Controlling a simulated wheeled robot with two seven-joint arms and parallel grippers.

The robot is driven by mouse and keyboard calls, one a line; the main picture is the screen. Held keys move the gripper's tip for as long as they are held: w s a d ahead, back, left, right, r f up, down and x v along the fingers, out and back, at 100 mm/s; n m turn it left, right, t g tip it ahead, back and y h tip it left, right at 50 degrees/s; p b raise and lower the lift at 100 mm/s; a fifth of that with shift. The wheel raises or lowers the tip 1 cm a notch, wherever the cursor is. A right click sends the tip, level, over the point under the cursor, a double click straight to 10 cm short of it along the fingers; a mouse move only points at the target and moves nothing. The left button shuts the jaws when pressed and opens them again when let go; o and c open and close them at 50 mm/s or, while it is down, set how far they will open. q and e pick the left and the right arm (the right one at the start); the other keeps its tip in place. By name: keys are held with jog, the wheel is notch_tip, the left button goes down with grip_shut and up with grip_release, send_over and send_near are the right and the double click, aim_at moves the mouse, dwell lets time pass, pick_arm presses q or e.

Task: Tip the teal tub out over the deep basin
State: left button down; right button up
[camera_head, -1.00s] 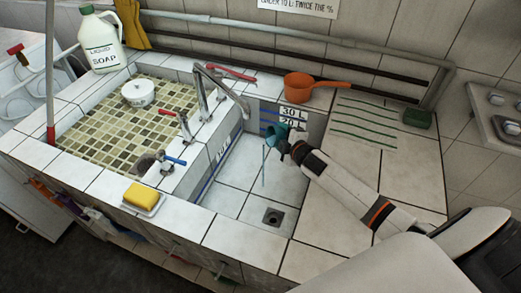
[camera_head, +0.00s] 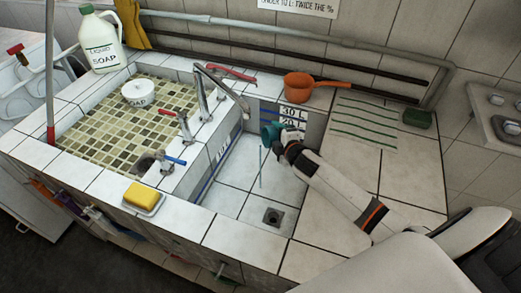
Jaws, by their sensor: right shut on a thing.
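The teal tub (camera_head: 269,132) is tilted on its side above the deep basin (camera_head: 231,176), near the basin's back wall. My right gripper (camera_head: 282,141) comes in from the lower right and is shut on the tub, partly hiding it. A thin bluish streak (camera_head: 261,168) runs down below the tub towards the basin floor; it looks like falling liquid. The inside of the tub cannot be made out. My left gripper is not in view.
A tap (camera_head: 220,82) stands left of the deep basin, with a drain (camera_head: 272,217) in its floor. An orange dipper (camera_head: 305,86) sits on the back ledge. A yellow sponge (camera_head: 144,194) lies on the front ledge. A shallow mosaic basin (camera_head: 95,130) is at left.

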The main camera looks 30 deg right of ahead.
jog(key=shift+r, duration=0.2)
jog(key=shift+a+r+n+h+p, duration=0.1)
jog(key=shift+a+n+h+p, duration=0.1)
jog(key=shift+n+h+p, duration=0.25)
jog(key=shift+r, duration=0.1)
